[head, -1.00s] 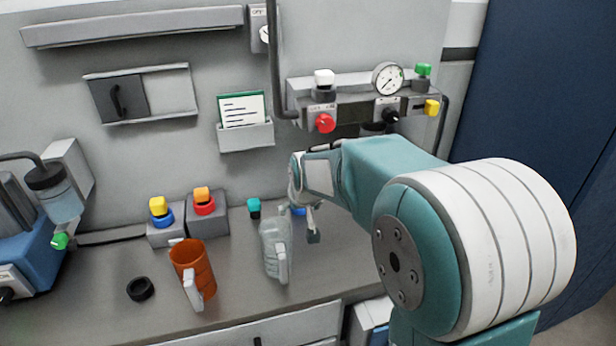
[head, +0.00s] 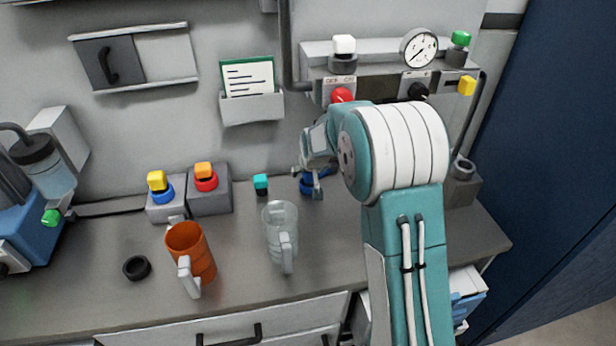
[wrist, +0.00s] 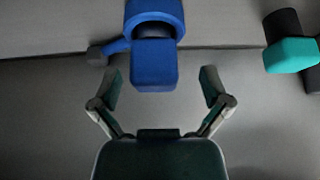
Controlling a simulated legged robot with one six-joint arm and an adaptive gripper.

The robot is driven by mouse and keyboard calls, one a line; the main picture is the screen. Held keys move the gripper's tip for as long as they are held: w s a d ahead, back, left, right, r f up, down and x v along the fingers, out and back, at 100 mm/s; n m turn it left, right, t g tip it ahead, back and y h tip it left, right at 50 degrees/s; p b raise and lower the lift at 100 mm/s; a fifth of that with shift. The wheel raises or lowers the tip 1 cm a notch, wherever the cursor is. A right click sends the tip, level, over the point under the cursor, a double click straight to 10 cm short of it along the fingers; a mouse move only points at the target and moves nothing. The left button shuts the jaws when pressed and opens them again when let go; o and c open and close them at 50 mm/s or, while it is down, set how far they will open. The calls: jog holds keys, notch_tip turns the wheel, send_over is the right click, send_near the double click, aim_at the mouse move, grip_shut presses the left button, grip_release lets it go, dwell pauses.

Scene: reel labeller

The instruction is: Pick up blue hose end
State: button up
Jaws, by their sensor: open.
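The blue hose end (wrist: 153,65) shows in the wrist view at the top middle, a blocky blue piece below a blue ring. My gripper (wrist: 160,88) is open in the wrist view, one finger on each side of the lower part of the blue block, with gaps on both sides.
A teal-topped piece (wrist: 292,54) lies right of the blue one in the wrist view. On the counter stand a clear jug (head: 281,235), an orange mug (head: 192,255) and a black ring (head: 137,268). A valve panel (head: 385,75) hangs above my arm.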

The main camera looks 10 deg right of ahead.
jog(key=shift+w+d+f, duration=0.2)
jog(key=shift+f, duration=0.2)
jog(key=shift+w+d+f, duration=0.2)
jog(key=shift+f, duration=0.15)
jog(key=shift+a, duration=0.35)
jog(key=c, duration=1.3)
jog(key=shift+d, duration=0.1)
